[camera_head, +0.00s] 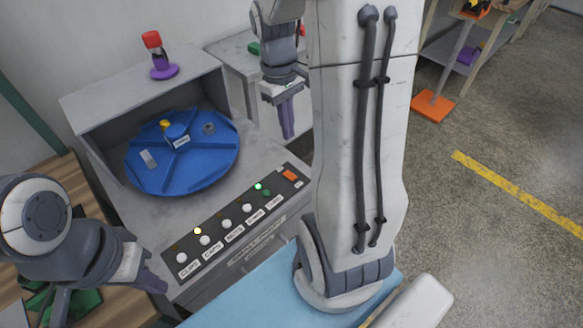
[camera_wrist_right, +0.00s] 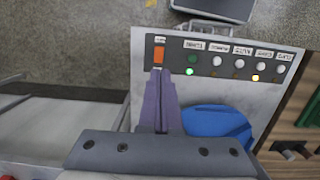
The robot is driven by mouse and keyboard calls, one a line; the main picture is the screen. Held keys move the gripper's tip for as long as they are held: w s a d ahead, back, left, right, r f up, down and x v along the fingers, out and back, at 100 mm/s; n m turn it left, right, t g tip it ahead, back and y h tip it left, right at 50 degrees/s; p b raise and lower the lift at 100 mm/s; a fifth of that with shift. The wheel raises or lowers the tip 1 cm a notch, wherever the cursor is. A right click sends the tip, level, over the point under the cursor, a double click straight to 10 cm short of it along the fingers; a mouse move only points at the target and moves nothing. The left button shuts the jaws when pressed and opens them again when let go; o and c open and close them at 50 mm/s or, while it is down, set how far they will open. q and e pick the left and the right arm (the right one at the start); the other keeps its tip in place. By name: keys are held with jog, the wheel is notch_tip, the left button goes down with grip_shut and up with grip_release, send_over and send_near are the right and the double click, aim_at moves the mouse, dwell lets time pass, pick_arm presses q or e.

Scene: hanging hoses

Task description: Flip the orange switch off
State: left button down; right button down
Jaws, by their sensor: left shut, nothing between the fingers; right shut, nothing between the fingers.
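The orange switch (camera_head: 290,175) sits at the far right end of a dark control panel (camera_head: 226,240). It also shows in the right wrist view (camera_wrist_right: 158,55), just beyond my fingertips. My right gripper (camera_head: 288,135) is shut and empty, its purple fingers pointing down behind the switch end of the panel in the head view. In the wrist view its fingertips (camera_wrist_right: 160,72) appear near the switch; I cannot tell whether they touch. My left gripper (camera_head: 160,287) is shut and empty at lower left, beside the panel's left end.
The panel has several white buttons (camera_head: 247,208), a lit green lamp (camera_head: 258,186) and a lit yellow lamp (camera_head: 197,231). A blue divided turntable (camera_head: 205,180) lies behind it. A red-topped object on a purple base (camera_head: 163,71) stands on the grey housing.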

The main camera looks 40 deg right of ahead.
aim_at(294, 179)
jog(key=shift+f, duration=0.1)
jog(key=f, duration=0.4)
jog(key=s+f, duration=0.1)
jog(key=f, duration=0.4)
jog(key=s+f+b, duration=0.1)
jog(key=f, duration=0.3)
jog(key=shift+f, duration=0.4)
